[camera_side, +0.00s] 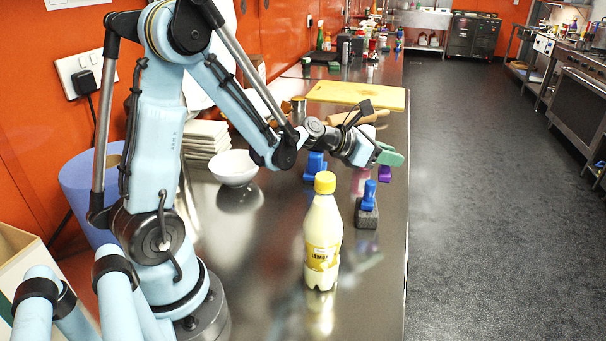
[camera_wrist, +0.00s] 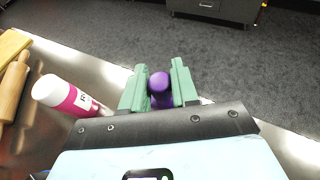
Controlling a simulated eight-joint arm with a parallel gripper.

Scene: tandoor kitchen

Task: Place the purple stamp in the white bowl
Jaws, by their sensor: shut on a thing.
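The purple stamp (camera_wrist: 160,86) is between the green fingers of my gripper (camera_wrist: 160,90) in the wrist view, and the gripper is shut on it. In the side view my gripper (camera_side: 391,158) is over the right edge of the counter, with the purple stamp (camera_side: 385,174) showing just below the fingers. Whether the stamp touches the counter is hard to tell. The white bowl (camera_side: 233,169) stands upright on the counter to the left of my gripper and looks empty.
A yellow lemon bottle (camera_side: 322,240) stands in front. A blue stamp on a dark block (camera_side: 367,213) is near the right edge. A blue object (camera_side: 315,165) and a pink-and-white bottle (camera_wrist: 68,95) are close to my gripper. A cutting board (camera_side: 357,95) and rolling pin (camera_wrist: 13,85) lie behind.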

